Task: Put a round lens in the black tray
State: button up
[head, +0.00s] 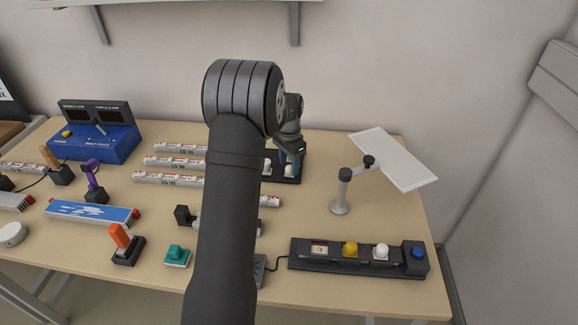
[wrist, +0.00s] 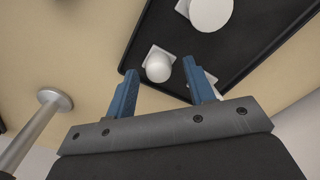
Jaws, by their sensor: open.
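My gripper (wrist: 166,76) is open, with its two blue fingers apart and nothing held between them. The black tray (wrist: 255,55) fills the upper right of the wrist view. In it a small white round piece (wrist: 158,68) on a pale square base lies just beyond and between the fingertips. A larger white round piece (wrist: 211,12) on another pale base is farther up. I cannot tell which is a lens. In the head view my gripper (head: 291,158) is over the tray (head: 291,180), which my arm partly hides.
A black strip (head: 345,268) at the front right holds yellow and white domes and a blue button. A lamp-like stand (head: 340,205) with a white panel is right of the tray. Labelled white bars (head: 168,180) lie left. A blue console (head: 95,145) stands at the back left.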

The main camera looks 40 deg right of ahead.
aim_at(289, 166)
notch_tip(289, 166, up, 11)
dwell(0.3)
jog(key=shift+f, duration=0.15)
notch_tip(289, 166, down, 12)
jog(key=shift+f, duration=0.2)
jog(key=shift+r, duration=1.95)
